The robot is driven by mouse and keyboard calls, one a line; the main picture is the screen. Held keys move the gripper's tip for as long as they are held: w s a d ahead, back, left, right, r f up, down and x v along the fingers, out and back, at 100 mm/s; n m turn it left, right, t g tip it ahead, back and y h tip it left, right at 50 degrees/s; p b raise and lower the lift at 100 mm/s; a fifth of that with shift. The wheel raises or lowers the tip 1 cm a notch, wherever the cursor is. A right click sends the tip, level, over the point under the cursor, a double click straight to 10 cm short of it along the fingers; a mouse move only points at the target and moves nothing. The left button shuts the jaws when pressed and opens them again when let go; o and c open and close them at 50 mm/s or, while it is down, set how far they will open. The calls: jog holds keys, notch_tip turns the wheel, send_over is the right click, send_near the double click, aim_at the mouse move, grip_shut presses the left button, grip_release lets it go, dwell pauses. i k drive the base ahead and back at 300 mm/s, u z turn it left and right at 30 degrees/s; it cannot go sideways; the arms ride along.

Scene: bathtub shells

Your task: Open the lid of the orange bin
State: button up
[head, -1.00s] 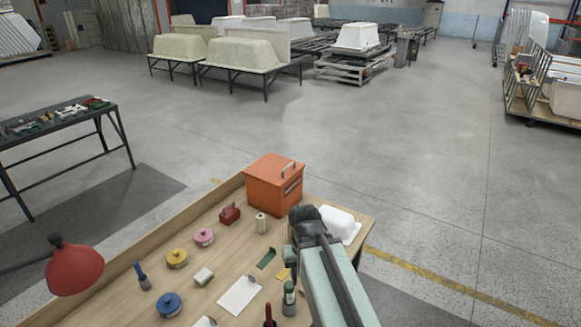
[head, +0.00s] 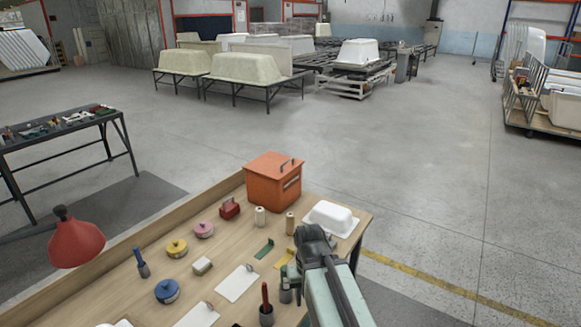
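The orange bin (head: 273,184) stands at the far end of the wooden workbench.
On the workbench (head: 205,285) stand a white tub model (head: 331,215), two spools (head: 260,216), a red box (head: 229,208), round tins (head: 176,247) and tools in holders. A red lamp (head: 76,243) hangs at left.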

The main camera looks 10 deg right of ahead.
aim_at(275, 166)
jog(key=z, duration=2.1)
jog(key=i, duration=2.3)
jog(key=u, duration=3.8)
jog(key=i, duration=1.05)
jog(key=z, duration=0.1)
